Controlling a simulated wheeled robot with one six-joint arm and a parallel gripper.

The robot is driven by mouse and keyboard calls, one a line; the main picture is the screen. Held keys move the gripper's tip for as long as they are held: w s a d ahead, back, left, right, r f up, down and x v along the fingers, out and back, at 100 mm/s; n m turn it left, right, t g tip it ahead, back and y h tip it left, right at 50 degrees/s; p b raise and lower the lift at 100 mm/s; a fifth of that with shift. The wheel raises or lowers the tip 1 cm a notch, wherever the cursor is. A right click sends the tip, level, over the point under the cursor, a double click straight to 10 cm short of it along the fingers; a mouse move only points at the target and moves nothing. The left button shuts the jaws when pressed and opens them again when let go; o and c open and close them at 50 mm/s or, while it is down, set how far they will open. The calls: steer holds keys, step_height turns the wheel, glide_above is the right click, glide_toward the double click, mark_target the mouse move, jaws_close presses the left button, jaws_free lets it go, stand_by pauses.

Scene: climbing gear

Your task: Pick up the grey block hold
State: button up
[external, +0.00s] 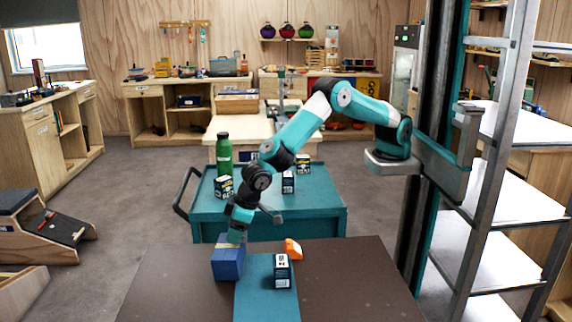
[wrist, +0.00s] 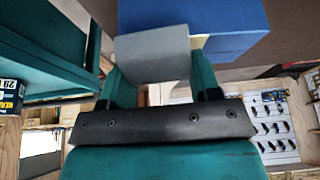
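The grey block hold (wrist: 152,54) is a plain grey block between the two teal fingers of my gripper (wrist: 160,78) in the wrist view. Both fingers meet its sides, and my gripper looks shut on it. In the external view my gripper (external: 237,236) points down just above a blue box (external: 227,265) on the brown table. The blue box also shows in the wrist view (wrist: 235,22), right beyond the grey block. A cream patch (wrist: 198,42) shows between them. In the external view the grey block is not clearly visible. I cannot tell whether it touches the box.
A dark labelled box (external: 282,271) stands on the table's teal strip (external: 254,290), with an orange hold (external: 292,249) behind it. A teal cart (external: 290,222) behind carries a green bottle (external: 224,153) and several small boxes. The table's right side is clear.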

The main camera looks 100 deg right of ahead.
mark_target(219, 246)
steer(key=shift+c, duration=0.5)
steer(key=shift+r, duration=0.1)
steer(key=shift+r, duration=0.2)
step_height(219, 246, up, 19)
steer(key=w+a+b, duration=0.2)
steer(key=a, duration=0.1)
steer(key=shift+t, duration=0.5)
steer(key=f, duration=1.9)
steer(key=shift+w+f+p, duration=0.2)
steer(key=shift+w+p, duration=0.15)
steer(key=shift+f, duration=0.1)
steer(key=o, duration=1)
